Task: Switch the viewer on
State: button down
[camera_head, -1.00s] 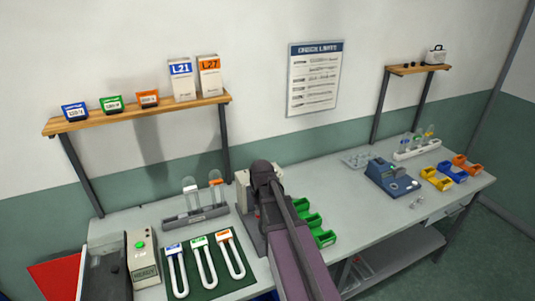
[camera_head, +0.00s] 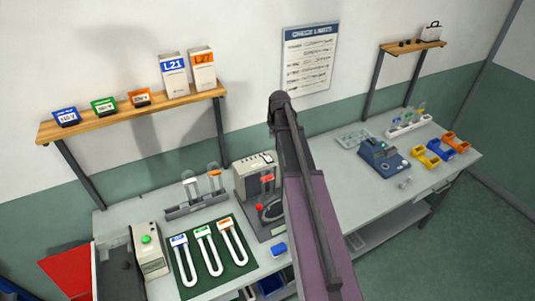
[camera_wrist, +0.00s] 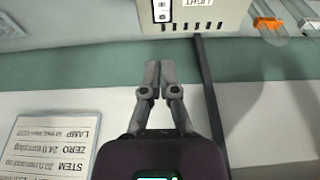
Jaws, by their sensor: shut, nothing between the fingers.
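The viewer (camera_head: 254,177) is a cream box over a dark base on the bench, left of my arm in the head view. A small black-and-white switch (camera_head: 268,158) shows on its top. In the wrist view the cream box (camera_wrist: 198,18) lies along the top edge, with the switch (camera_wrist: 161,10) and an upside-down "LIGHT" label beside it. My gripper (camera_head: 279,99) is raised above the bench, in front of the wall and apart from the viewer. Its fingers (camera_wrist: 160,72) are together and empty. I cannot tell the switch's position.
A rack of tubes (camera_head: 198,207) stands left of the viewer. A green mat (camera_head: 212,284) with U-shaped tubes lies in front. A wooden shelf (camera_head: 130,113) with boxes is at upper left. A blue device (camera_head: 384,160) and coloured bins (camera_head: 440,148) stand right; my arm hides the bench between.

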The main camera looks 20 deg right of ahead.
jog(key=shift+w+a+f, duration=0.1)
jog(key=shift+a+f, duration=0.05)
jog(key=shift+f, duration=0.1)
jog(key=b, duration=1)
send_over(269, 160)
jog(key=x, duration=0.3)
jog(key=s+x, duration=0.1)
jog(key=x, duration=0.2)
jog(key=s+x, duration=0.1)
jog(key=x, duration=0.2)
jog(key=shift+f, duration=0.5)
jog(key=shift+s+f+b, duration=0.15)
jog(key=shift+f+b, duration=0.7)
jog(key=shift+b, duration=0.1)
jog(key=shift+s+f+b, duration=0.15)
jog(key=shift+f+b, duration=0.75)
